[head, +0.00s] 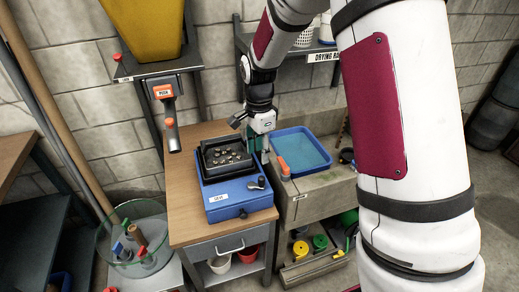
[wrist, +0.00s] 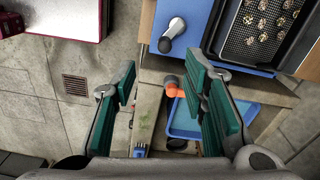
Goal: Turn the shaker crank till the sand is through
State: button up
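The blue shaker (head: 235,203) stands on a wooden-topped cabinet. On top it carries a dark sieve tray (head: 207,168) with several brown, pebble-like pieces; no loose sand can be made out. The shaker's dark crank (head: 258,184) is on its right side; its grey handle with a pale end also shows in the wrist view (wrist: 172,35). My gripper (head: 256,146) hangs behind and right of the shaker, above the cabinet's edge near the sink. In the wrist view its teal fingers (wrist: 158,90) are wide apart with nothing between them. The crank is beyond the fingertips, untouched.
A push-handled dispenser (head: 165,95) hangs under a yellow hopper at left. A glass bowl (head: 135,250) with tools stands lower left.

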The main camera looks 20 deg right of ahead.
aim_at(262, 177)
jog(key=shift+n, duration=0.3)
jog(key=f, duration=0.9)
jog(key=d+f+b, duration=0.1)
jog(key=f, duration=0.3)
jog(key=shift+w+f, duration=0.4)
grip_shut()
